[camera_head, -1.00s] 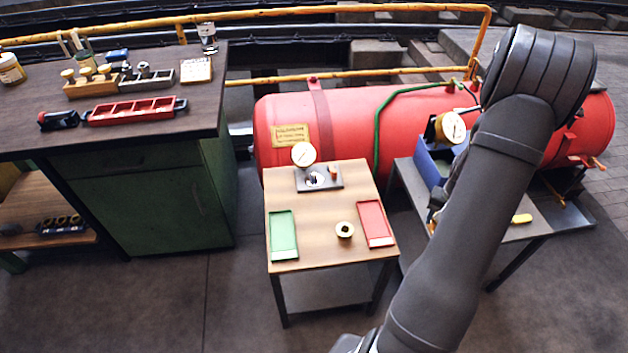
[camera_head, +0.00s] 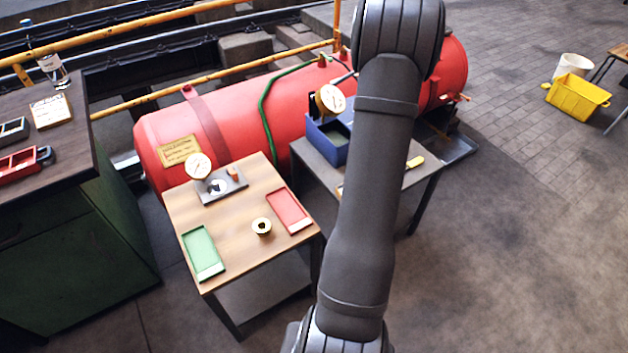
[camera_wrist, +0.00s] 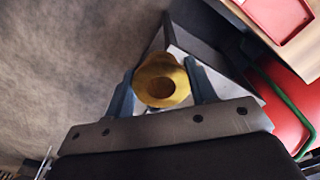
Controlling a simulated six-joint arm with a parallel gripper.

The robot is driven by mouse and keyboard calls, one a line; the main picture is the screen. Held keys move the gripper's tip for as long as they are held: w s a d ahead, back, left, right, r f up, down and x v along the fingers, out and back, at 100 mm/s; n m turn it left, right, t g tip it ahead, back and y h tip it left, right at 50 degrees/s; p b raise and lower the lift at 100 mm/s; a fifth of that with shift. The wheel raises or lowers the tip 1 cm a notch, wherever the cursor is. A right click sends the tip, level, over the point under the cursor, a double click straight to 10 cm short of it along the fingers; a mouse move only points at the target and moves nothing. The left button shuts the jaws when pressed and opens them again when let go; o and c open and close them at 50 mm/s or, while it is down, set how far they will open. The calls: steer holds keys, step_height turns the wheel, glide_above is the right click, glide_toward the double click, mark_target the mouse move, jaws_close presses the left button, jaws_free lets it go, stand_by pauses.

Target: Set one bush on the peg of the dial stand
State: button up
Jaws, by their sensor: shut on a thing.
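My gripper (camera_wrist: 162,86) is shut on a brass bush (camera_wrist: 163,66), whose round bore faces the wrist camera. In the head view my arm hides the gripper and this bush. Another brass bush (camera_head: 261,227) stands on the small wooden table, apart from the gripper. The dial stand (camera_head: 208,194) sits at the far side of that table, with a round white dial (camera_head: 198,166) on its dark base. A small orange-brown upright piece (camera_head: 234,174) is at the base's right end; I cannot tell whether it is the peg.
A green tray (camera_head: 186,237) and a red tray (camera_head: 275,197) lie on the wooden table (camera_head: 232,255). A grey side table (camera_head: 392,195) bears a blue box (camera_head: 313,135) and another dial. A red boiler (camera_head: 232,105) with a green hose lies behind. Open floor is at right.

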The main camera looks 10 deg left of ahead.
steer(key=w+a+f+n, duration=0.1)
steer(key=w+a, duration=0.2)
steer(key=a, duration=0.3)
steer(key=w+a+n, duration=0.1)
steer(key=w+a, duration=0.3)
steer(key=a, duration=0.2)
steer(key=n, duration=0.4)
glide_above(215, 183)
step_height(215, 183, down, 4)
steer(key=shift+f, duration=2.25)
steer(key=shift+f, duration=0.6)
steer(key=shift+f, duration=0.25)
steer(key=shift+f, duration=0.1)
